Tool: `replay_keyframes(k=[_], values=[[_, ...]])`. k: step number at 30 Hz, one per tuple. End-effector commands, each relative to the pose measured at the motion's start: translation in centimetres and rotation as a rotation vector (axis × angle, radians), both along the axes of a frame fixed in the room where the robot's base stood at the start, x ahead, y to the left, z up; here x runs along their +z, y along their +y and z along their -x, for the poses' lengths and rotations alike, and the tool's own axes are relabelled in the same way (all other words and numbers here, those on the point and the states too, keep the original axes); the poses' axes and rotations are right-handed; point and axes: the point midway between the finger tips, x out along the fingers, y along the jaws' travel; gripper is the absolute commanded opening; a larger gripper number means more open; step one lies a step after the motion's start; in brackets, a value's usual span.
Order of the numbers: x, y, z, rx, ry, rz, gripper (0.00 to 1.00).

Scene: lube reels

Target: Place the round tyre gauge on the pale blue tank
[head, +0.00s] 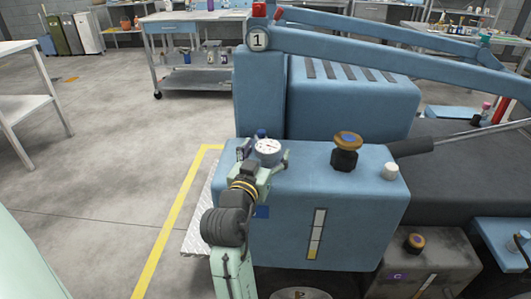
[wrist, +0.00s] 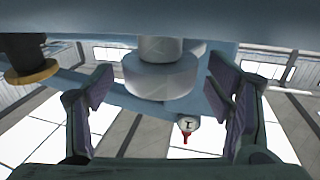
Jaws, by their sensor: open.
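The round tyre gauge (head: 267,147) has a white dial facing up and sits at the left end of the top of the pale blue tank (head: 300,165). In the wrist view the gauge (wrist: 160,78) is a grey-white round body with a narrower part against the blue surface of the tank (wrist: 215,55). My gripper (head: 265,157) is open around the gauge; in the wrist view its fingers (wrist: 163,90) stand on either side with gaps. The gauge's lower part is hidden by my gripper in the head view.
A black cap with an orange-brown top (head: 346,150) and a small white cap (head: 390,171) stand on the tank right of the gauge. A black lever handle (head: 412,146) lies near the tank's right end. A taller blue housing (head: 350,100) rises behind. Open floor lies left.

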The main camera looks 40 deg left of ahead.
Motion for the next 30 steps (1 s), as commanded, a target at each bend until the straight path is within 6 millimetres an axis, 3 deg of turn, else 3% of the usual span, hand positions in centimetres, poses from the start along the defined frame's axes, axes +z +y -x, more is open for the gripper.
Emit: replay_keyframes(k=[5, 8, 19, 30], values=[[0.5, 0.0, 0.0, 0.0, -0.001, 0.0, 0.74], [0.0, -0.3, 1.1, 0.001, -0.001, 0.001, 0.74], [0.3, -2.9, 9.1, 0.003, 0.0, 0.002, 0.74], [0.4, -3.6, 11.2, -0.001, 0.001, 0.003, 0.74]])
